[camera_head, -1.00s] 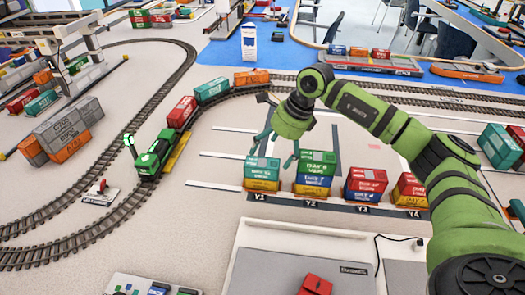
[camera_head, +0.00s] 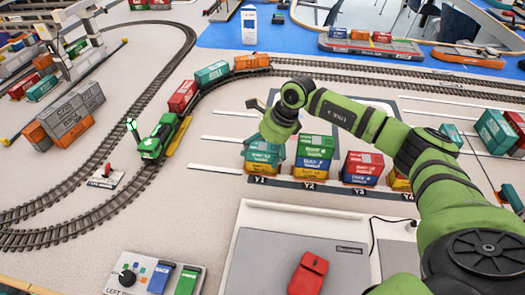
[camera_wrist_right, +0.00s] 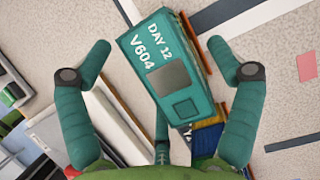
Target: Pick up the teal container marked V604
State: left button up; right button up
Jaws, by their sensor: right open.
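The teal container marked V604 and DAY 12 (camera_wrist_right: 172,72) shows from above in the right wrist view, tilted in the picture, between the spread teal fingers of my right gripper (camera_wrist_right: 158,52). In the head view the teal container (camera_head: 262,161) tops the stack at slot Y1, with a yellow-orange container (camera_head: 259,171) beneath it. My right gripper (camera_head: 264,147) is open, low over this stack, with its fingers beside the container. A gap shows between fingers and container in the wrist view. The gripper hides part of the container's top in the head view. My left gripper is out of view.
A green-topped stack at Y2 (camera_head: 315,147) stands close to the right, then a red-topped stack at Y3 (camera_head: 362,168). A toy locomotive (camera_head: 155,142) with wagons stands on curved track to the left. A grey panel with a red object (camera_head: 308,272) lies in front.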

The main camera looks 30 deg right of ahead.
jog(key=shift+f+b, duration=0.25)
jog(key=shift+b, duration=0.05)
dwell(0.4)
jog(key=c, duration=1.3)
